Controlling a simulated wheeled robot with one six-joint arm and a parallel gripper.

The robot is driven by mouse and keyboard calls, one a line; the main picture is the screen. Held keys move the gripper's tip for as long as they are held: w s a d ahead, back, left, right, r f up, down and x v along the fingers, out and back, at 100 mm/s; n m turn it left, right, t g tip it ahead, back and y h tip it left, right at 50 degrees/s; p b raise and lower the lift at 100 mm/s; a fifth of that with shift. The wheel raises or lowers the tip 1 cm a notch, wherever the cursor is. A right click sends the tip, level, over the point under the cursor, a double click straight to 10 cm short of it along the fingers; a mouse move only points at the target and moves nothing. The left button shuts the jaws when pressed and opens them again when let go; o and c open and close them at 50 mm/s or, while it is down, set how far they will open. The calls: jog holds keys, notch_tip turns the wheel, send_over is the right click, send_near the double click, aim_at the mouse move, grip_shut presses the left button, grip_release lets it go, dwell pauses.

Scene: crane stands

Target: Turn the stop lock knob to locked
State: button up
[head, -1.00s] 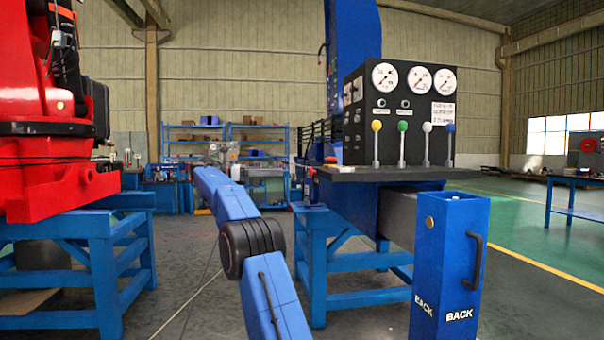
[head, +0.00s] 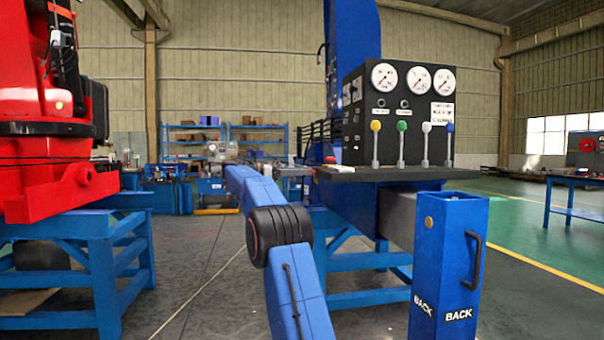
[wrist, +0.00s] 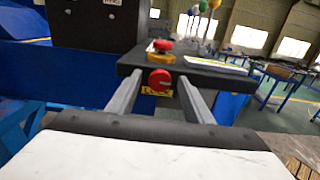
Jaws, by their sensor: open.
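A red knob (wrist: 159,79) sits on the front edge of the dark control shelf (wrist: 205,72) in the wrist view, with a yellow label just below it. I take it to be the stop lock knob; its lock setting is too small to read. My gripper (wrist: 161,84) is open, its two grey fingers reaching toward the shelf edge on either side of the knob. I cannot tell whether they touch it. A red mushroom button (wrist: 162,46) on a yellow base stands on the shelf just above; it also shows in the head view (head: 330,160).
The black gauge panel (head: 360,125) and several ball-topped levers (head: 401,145) stand on the shelf. A blue post (head: 450,250) with a handle stands at right. A red machine (head: 50,150) on a blue stand is at left.

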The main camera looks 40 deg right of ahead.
jog(key=c, duration=1)
jog(key=shift+m, duration=0.4)
jog(key=m, duration=1.7)
jog(key=shift+s+a+f, duration=0.1)
jog(key=shift+s+f, duration=0.05)
jog(key=shift+f, duration=0.05)
